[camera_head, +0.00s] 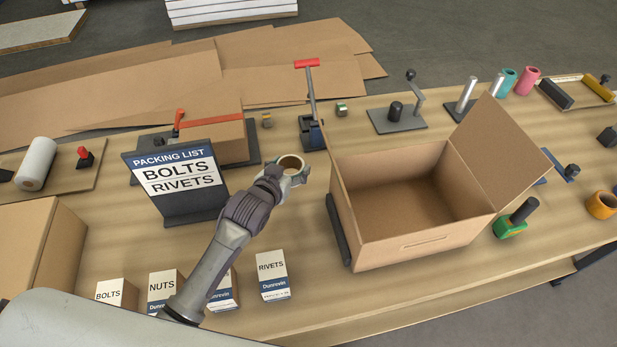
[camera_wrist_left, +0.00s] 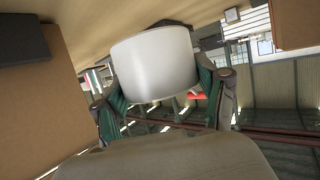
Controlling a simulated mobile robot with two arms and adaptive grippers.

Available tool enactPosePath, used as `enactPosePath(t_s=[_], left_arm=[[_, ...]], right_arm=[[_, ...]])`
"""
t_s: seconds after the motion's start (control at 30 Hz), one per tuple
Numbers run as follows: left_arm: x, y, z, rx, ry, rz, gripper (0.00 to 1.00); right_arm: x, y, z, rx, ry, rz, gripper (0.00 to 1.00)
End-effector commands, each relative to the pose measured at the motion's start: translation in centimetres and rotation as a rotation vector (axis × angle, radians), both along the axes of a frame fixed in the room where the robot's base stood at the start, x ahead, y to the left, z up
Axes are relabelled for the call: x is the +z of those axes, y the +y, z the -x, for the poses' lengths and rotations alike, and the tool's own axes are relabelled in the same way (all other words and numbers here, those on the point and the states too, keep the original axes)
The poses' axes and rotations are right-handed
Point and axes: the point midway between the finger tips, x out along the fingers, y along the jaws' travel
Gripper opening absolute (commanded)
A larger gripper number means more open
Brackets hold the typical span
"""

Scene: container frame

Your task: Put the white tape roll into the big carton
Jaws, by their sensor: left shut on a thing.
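My left gripper (camera_head: 279,177) is shut on the white tape roll (camera_head: 291,163), whose brown core ring shows in the head view. In the left wrist view the roll (camera_wrist_left: 155,63) sits between the two green-padded fingers of the left gripper (camera_wrist_left: 165,88). The big carton (camera_head: 416,238) stands open and empty to the right of the gripper, its flap raised at the right. The roll is left of the carton, outside it, and seems held above the table. My right gripper is not in view.
A packing list sign (camera_head: 181,178) stands left of the gripper. Small boxes marked rivets (camera_head: 273,277), nuts (camera_head: 163,283) and bolts (camera_head: 117,294) stand at the front.

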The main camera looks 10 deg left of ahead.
Motion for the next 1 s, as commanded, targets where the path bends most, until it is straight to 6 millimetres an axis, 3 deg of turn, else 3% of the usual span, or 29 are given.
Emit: enactPosePath(t_s=[0.43, 0.83, 0.87, 1.0], left_arm=[[-5.4, 0.0, 0.0, 0.000, -0.001, 0.000, 0.38], [-6.0, 0.0, 0.0, 0.000, -0.003, 0.001, 0.38], [-5.9, 0.0, 0.1, 0.000, -0.003, 0.000, 0.76], [-5.9, 0.0, 0.1, 0.000, -0.003, 0.000, 0.97]], right_arm=[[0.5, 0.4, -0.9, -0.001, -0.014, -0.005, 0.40], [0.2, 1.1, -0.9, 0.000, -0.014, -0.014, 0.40], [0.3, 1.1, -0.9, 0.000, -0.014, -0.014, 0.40], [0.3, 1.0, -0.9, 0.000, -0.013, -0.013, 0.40]])
